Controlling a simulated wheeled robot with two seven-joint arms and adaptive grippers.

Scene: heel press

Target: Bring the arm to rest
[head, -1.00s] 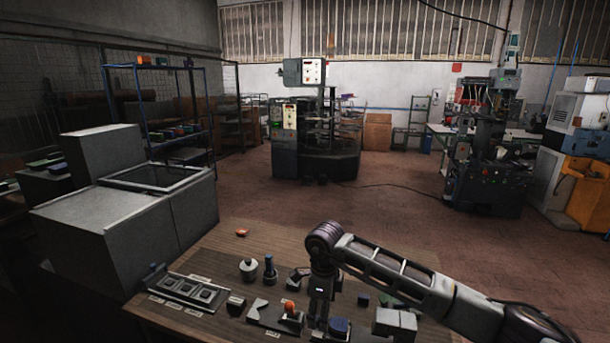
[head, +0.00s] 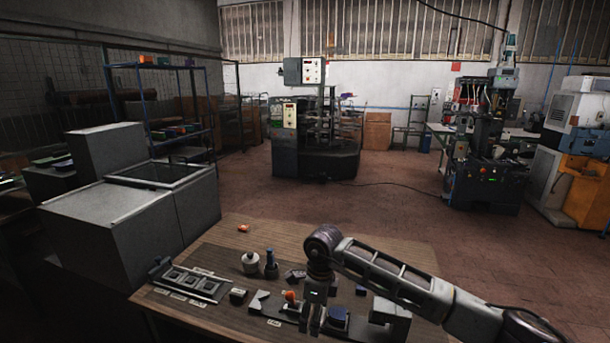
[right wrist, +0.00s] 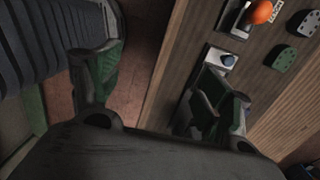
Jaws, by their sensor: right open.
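My right gripper (head: 312,322) hangs downward at the front of the wooden table (head: 215,322), below the bend of my right arm. In the right wrist view its two fingers are wide apart with nothing between them (right wrist: 160,92); floor and the table edge show behind the gap. In the head view it overlaps the fixture with an orange knob (head: 290,296). That knob also shows in the right wrist view (right wrist: 261,11), to the right of the fingers. I cannot tell how high the gripper is above the table. My left gripper is not in view.
A dark tray with square recesses (head: 190,283) lies at the table's left. A white jar (head: 250,263) and a dark blue-topped bottle (head: 271,265) stand behind the fixture. A grey block (head: 390,318) is right of the gripper. A large grey cabinet (head: 110,240) stands left of the table.

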